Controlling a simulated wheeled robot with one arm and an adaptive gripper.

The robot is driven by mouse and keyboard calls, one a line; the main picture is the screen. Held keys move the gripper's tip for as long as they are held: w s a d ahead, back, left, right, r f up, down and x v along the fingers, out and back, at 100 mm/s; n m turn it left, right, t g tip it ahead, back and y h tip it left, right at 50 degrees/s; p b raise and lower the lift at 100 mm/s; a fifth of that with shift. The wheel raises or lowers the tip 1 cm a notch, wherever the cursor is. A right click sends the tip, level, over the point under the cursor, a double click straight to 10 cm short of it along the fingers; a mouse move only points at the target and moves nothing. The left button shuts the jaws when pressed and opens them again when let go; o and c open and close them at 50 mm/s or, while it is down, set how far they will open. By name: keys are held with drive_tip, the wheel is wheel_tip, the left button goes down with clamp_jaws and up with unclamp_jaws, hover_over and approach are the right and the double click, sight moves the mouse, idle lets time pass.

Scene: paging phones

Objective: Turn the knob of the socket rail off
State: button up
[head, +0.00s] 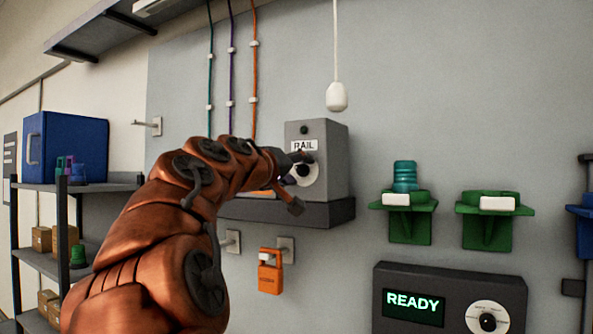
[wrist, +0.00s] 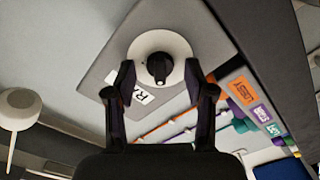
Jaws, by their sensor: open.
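The socket rail is a grey box labelled RAIL (head: 333,152) on a dark wall shelf in the head view. Its knob (wrist: 160,68) is black on a round white dial (wrist: 146,45) in the wrist view. In the head view the knob is partly hidden by my gripper (head: 297,182). My gripper also shows in the wrist view (wrist: 160,82), open, with one finger on each side of the knob. Gaps show between the fingers and the knob. The dial's marks are too small to read.
Coloured cables and tags (wrist: 250,105) run beside the box. Green brackets (head: 410,227) and a READY panel (head: 450,290) are at the right. An orange padlock (head: 270,275) hangs below. A shelf unit with a blue box (head: 75,145) stands left.

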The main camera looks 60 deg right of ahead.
drive_tip(key=a, duration=1.2)
drive_tip(key=shift+s, duration=0.25)
drive_tip(key=shift+f, duration=0.1)
